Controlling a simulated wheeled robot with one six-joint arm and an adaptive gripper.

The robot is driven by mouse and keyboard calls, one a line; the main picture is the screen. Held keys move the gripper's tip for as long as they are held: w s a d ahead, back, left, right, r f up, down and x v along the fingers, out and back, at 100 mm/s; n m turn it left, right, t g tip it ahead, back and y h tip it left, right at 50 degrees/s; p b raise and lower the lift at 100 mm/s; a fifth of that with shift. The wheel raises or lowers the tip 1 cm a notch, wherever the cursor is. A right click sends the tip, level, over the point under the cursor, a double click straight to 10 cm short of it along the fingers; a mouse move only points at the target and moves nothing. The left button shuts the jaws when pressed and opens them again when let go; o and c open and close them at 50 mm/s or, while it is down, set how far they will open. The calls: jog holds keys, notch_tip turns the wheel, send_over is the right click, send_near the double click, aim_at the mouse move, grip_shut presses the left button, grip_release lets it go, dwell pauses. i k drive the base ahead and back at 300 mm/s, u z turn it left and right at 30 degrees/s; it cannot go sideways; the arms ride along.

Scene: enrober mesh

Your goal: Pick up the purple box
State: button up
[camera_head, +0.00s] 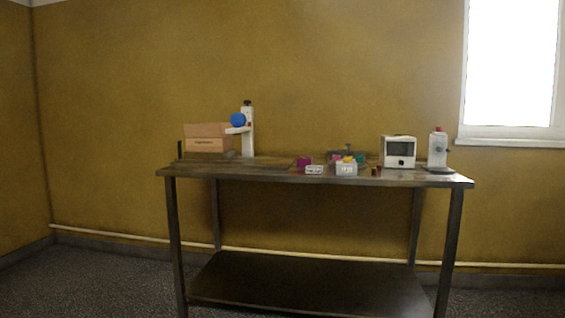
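A small purple box (304,163) stands on the metal table (250,177), near the middle of its top. A small white labelled item (314,170) stands close to its right, nearer the front edge. The purple box is small in this view, so its details are hard to tell. My gripper is not in view.
A cardboard box (206,145), a white stand (248,132) and a blue ball (238,119) are at the left. Floor shows at the left.

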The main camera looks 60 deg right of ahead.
aim_at(302, 161)
jog(key=u, duration=0.1)
jog(key=i, duration=1.5)
jog(key=z, duration=0.85)
jog(key=i, duration=0.8)
jog(key=z, duration=0.95)
